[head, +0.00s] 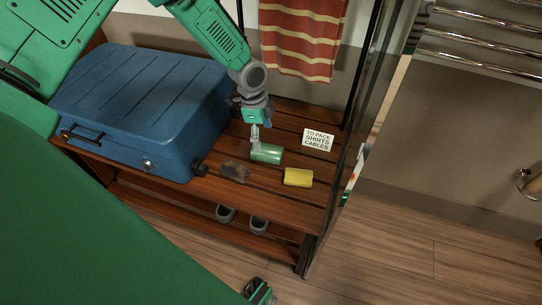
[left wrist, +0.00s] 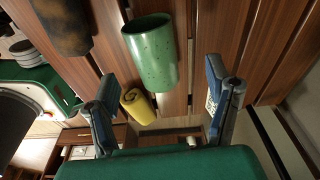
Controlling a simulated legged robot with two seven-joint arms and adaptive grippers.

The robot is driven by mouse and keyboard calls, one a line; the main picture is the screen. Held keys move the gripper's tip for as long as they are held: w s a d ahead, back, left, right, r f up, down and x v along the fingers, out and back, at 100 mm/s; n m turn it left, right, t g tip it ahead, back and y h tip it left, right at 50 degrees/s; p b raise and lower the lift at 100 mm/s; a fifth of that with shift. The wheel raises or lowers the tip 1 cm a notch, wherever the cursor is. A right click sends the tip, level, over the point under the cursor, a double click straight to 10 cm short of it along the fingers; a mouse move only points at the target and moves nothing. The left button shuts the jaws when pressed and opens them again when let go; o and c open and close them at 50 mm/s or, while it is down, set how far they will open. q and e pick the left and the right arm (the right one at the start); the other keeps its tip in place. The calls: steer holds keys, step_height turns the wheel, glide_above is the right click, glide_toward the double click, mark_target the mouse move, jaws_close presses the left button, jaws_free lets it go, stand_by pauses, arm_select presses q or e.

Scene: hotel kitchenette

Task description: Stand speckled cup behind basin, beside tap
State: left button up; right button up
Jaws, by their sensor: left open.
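The speckled cup (head: 266,153) is pale green and lies on its side on the slatted wooden bench. In the left wrist view the cup (left wrist: 152,55) shows dark speckles and sits ahead of the fingers, towards the top. My left gripper (head: 255,138) points down at the cup's left end in the head view. In the left wrist view the left gripper (left wrist: 160,88) has its fingers wide apart with nothing held between them. A dark and green part at the bottom edge may be my right gripper (head: 259,291); its fingers are not clear. No basin or tap is in view.
A blue suitcase (head: 140,105) fills the bench's left side. A brown item (head: 235,172), a yellow item (head: 298,177) and a lettered card (head: 318,139) lie near the cup. Grey shoes (head: 259,225) are on the lower shelf. A glass panel (head: 350,150) stands right of the bench.

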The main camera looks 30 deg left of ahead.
mark_target(267, 147)
arm_select(q)
steer(key=shift+f, duration=0.5)
steer(key=f, duration=0.1)
steer(key=d+f+b, duration=0.2)
steer(key=f, duration=0.1)
steer(key=shift+s+f, duration=0.1)
steer(key=shift+s, duration=0.05)
steer(key=shift+f, duration=0.3)
steer(key=shift+c, duration=1.3)
steer(key=shift+r, duration=0.1)
steer(key=c, duration=1.3)
